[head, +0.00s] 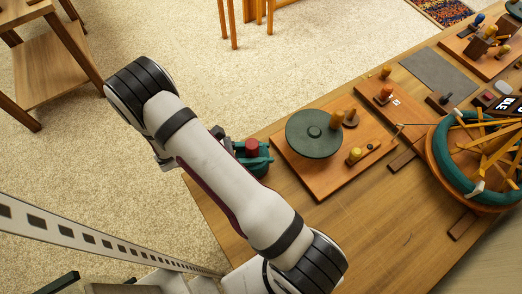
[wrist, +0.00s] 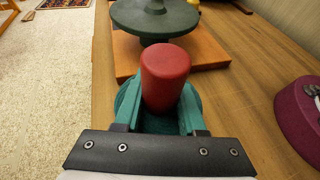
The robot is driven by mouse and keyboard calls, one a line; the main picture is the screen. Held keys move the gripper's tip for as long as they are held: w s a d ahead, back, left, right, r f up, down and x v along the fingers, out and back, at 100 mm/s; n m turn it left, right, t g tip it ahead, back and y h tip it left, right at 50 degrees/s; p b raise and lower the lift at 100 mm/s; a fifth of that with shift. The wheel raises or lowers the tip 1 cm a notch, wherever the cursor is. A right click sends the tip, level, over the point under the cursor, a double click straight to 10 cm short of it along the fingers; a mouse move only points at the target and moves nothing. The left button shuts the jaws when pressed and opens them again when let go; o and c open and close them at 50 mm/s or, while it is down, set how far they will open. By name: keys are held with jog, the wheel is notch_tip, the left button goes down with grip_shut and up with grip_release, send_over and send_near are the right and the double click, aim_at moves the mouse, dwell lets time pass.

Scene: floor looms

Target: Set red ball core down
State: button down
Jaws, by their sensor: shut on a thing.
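The red ball core (wrist: 166,78), a short red cylinder with a rounded top, stands upright between the teal fingers of my gripper (wrist: 163,112) in the wrist view. A round teal shape (wrist: 150,122) shows beneath it; whether the core touches it I cannot tell. In the head view the red core (head: 252,147) and my gripper (head: 252,158) are at the table's left edge, just left of the board with the green disc. My gripper is shut on the core. The core's lower end is hidden.
A wooden board (head: 310,180) carries a dark green disc (head: 312,134) and small wooden pegs. A green-rimmed wheel (head: 440,150) stands at the right. A maroon round object (wrist: 300,118) is at the right in the wrist view.

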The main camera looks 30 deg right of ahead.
jog(key=shift+c, duration=2.4)
grip_release()
jog(key=shift+w+a+r, duration=0.1)
jog(key=shift+a+r, duration=0.05)
jog(key=shift+a, duration=0.2)
jog(key=v, duration=1.1)
jog(key=s+a+r+m+t+y, duration=0.1)
jog(key=s+r+m+t+y, duration=0.1)
jog(key=s+r+m+y, duration=0.5)
jog(key=s+a+r+m+t+y, duration=0.2)
jog(key=s+r+m+y, duration=0.4)
jog(key=s+m, duration=0.4)
jog(key=m+y, duration=0.1)
jog(key=m, duration=0.2)
jog(key=shift+s+a+r+y, duration=0.25)
jog(key=shift+s+r+y, duration=0.1)
jog(key=shift+s+y, duration=0.05)
